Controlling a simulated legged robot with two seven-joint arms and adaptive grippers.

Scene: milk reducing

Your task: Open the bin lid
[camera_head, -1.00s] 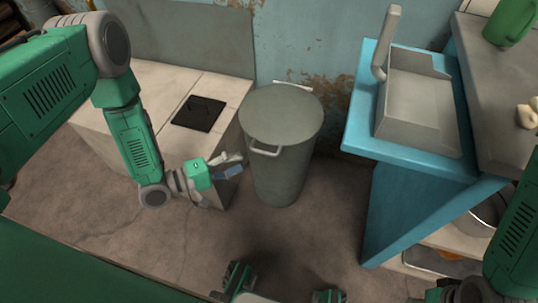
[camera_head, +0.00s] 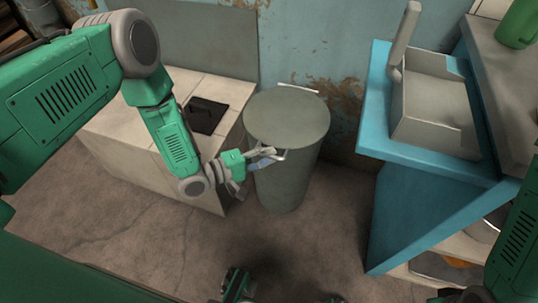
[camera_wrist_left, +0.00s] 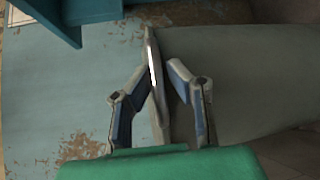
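The bin (camera_head: 285,180) is a grey-green cylinder standing against the wall. Its round lid (camera_head: 287,115) is down on the rim, with a light handle (camera_head: 297,158) at the front. My left gripper (camera_head: 264,155) is at the left part of this handle, just below the lid's front edge. In the left wrist view the two fingers (camera_wrist_left: 163,72) are apart, with a thin edge between them that seems to be the lid or handle; a gap shows by the right finger. The bin body (camera_wrist_left: 250,75) fills the right side there.
A tiled block (camera_head: 140,135) with a black plate (camera_head: 206,117) stands left of the bin. A blue cabinet (camera_head: 415,200) with a grey dustpan (camera_head: 435,115) on top stands to the right. Bare floor (camera_head: 320,235) lies in front. The wall is close behind the bin.

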